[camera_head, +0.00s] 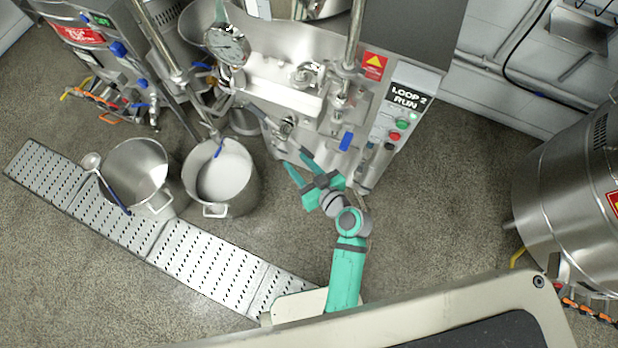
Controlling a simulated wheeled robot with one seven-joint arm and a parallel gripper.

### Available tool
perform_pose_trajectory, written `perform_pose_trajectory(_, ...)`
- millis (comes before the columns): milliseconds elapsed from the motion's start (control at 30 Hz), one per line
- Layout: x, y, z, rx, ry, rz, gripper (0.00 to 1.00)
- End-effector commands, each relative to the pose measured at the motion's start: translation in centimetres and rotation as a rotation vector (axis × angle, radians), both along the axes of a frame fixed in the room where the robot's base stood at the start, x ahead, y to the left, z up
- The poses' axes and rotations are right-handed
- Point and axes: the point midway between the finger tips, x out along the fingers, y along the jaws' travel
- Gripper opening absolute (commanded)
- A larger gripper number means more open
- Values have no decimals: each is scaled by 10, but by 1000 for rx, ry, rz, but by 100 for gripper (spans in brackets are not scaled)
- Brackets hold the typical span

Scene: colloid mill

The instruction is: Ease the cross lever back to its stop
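My gripper (298,162) is at the end of my teal and grey arm, low in front of the steel mill (290,45). Its two teal fingers are spread apart and point up and left toward the mill's front. No object shows between them. A silver handled fitting (287,127) is on the mill just beyond the fingertips. A blue-gripped lever (346,141) hangs to the right of the fingers. A silver cross-shaped fitting (306,75) sits higher on the mill. I cannot tell for sure which of these is the cross lever, or whether the fingers touch anything.
Two steel pots (140,172) (243,190) stand left of my arm, the right one holding white material. A perforated floor grating (200,262) runs below them. A large steel vessel (560,190) stands far right. Floor between is clear.

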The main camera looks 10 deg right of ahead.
Motion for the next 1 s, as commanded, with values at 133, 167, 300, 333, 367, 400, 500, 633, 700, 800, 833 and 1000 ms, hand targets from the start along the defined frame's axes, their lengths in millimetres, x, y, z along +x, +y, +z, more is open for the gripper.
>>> perform_pose_trajectory(133, -21, -1, -16, -20, 48, -62, 35)
perform_pose_trajectory(167, -25, -2, -19, -23, 55, -76, 35)
perform_pose_trajectory(300, -44, -4, -29, -43, 86, -133, 35)
perform_pose_trajectory(333, -48, -4, -30, -46, 90, -145, 35)
perform_pose_trajectory(367, -53, -4, -32, -51, 96, -156, 35)
perform_pose_trajectory(400, -58, -5, -34, -56, 101, -172, 35)
perform_pose_trajectory(500, -72, -6, -37, -70, 112, -208, 35)
perform_pose_trajectory(633, -87, -7, -38, -86, 119, -248, 35)
perform_pose_trajectory(700, -94, -8, -38, -92, 120, -266, 35)
perform_pose_trajectory(800, -102, -8, -38, -99, 120, -283, 35)
perform_pose_trajectory(833, -103, -8, -37, -101, 119, -287, 35)
perform_pose_trajectory(1000, -108, -9, -36, -106, 118, -299, 35)
